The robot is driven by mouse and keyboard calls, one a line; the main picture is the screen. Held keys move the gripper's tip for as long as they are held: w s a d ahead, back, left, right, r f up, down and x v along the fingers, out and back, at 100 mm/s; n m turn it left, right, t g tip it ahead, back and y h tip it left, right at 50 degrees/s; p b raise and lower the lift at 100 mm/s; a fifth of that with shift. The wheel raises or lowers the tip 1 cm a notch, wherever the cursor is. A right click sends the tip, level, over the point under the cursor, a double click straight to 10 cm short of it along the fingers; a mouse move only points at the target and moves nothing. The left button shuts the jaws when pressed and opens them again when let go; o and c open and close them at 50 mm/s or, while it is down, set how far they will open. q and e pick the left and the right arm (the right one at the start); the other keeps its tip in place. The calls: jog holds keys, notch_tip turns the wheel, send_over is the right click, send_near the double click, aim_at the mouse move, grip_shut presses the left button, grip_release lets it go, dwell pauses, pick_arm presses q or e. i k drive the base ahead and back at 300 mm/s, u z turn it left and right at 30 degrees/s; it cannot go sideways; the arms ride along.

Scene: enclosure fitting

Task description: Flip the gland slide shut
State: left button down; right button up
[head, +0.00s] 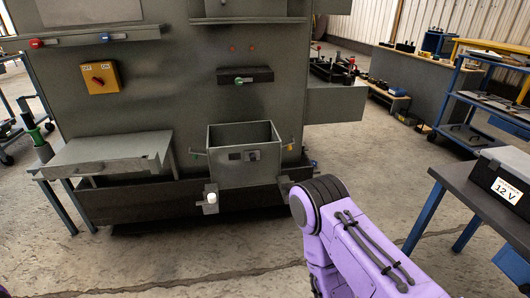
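No part is clearly marked as the gland slide, so I cannot tell which one it is or how it stands. A dark block with a green-tipped handle (240,81) is on the upright grey panel (165,100). Below it, an open-topped grey box (243,170) has small dark openings in its front. A white-knobbed bracket (211,198) is at the box's lower left. My purple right arm comes in from the lower right, and its dark ringed joint is near the box's lower right corner. I see no fingers of my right gripper.
A yellow switch box (100,77), a red knob (36,43) and a blue knob (104,37) are on the panel's left. A grey shelf (110,153) juts out below. A table with a 12 V case (500,180) stands at right. The floor (150,260) in front is clear.

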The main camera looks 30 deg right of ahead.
aim_at(253, 156)
jog(key=z, duration=1.05)
jog(key=i, duration=0.5)
